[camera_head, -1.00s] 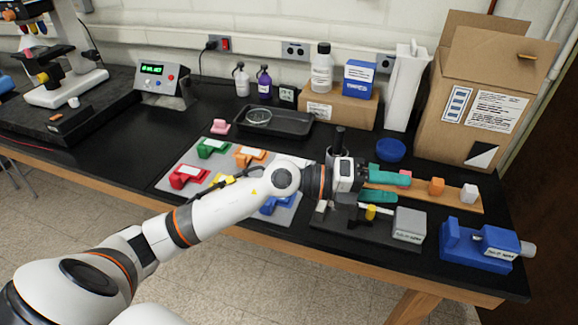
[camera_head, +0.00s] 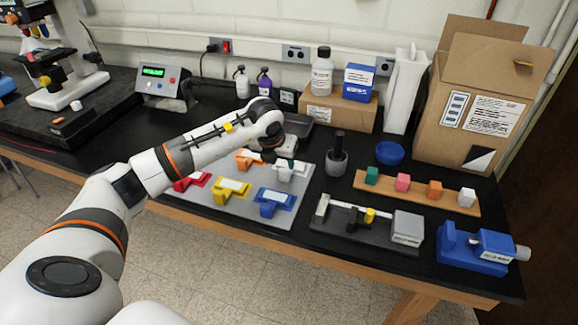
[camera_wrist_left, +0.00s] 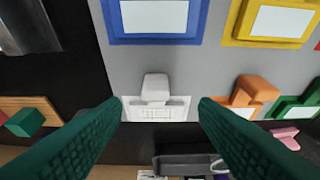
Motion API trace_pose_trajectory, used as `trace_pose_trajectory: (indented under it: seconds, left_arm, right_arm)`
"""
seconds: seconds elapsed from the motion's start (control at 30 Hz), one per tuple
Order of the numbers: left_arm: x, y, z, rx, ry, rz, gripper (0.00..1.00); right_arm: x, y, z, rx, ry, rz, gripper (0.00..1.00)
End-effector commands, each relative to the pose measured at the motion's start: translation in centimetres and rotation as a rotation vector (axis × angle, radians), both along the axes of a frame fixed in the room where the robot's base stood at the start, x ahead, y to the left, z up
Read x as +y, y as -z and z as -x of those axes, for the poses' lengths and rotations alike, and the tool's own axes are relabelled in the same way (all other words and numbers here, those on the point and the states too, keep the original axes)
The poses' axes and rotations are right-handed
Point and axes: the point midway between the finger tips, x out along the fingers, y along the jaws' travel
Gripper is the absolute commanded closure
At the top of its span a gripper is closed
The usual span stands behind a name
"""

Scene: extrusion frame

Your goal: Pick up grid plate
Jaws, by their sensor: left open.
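A white piece (camera_head: 289,171) with a raised knob and a plate marked with fine lines sits on the grey board (camera_head: 226,207); it appears to be the grid plate. It also shows in the left wrist view (camera_wrist_left: 156,108), between the fingers. My left gripper (camera_wrist_left: 160,106) is open and empty, with a green finger on each side of the white piece. In the head view the left gripper (camera_head: 285,147) points down above the piece. I cannot tell its exact height. My right gripper is not in view.
Blue (camera_head: 272,202), yellow (camera_head: 230,190), orange (camera_head: 249,160) and red (camera_head: 190,182) pieces share the board. A dark holder (camera_head: 337,160) stands to its right. A wooden strip (camera_head: 418,194) holds small cubes. A dark tray (camera_head: 299,124) lies behind, partly hidden by my arm.

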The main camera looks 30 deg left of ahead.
Motion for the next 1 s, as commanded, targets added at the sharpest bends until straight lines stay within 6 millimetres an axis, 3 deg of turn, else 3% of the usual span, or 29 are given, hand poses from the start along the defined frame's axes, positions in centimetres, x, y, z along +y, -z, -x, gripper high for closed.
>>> trace_pose_trajectory:
  seconds: [0.23,0.5,0.8,1.0]
  left_arm:
    - [-0.1,1.6,-0.8,0.004,0.001,0.001,0.45]
    - [0.0,5.0,-2.2,0.002,0.002,0.002,0.45]
    - [0.1,5.6,-2.4,0.000,0.004,0.001,0.45]
    - [0.1,5.6,-2.4,0.000,0.003,0.001,0.77]
  right_arm:
    - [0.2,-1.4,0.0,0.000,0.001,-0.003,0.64]
    - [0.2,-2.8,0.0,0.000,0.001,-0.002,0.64]
    - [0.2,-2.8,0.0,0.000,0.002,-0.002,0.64]
    - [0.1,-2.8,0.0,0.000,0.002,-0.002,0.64]
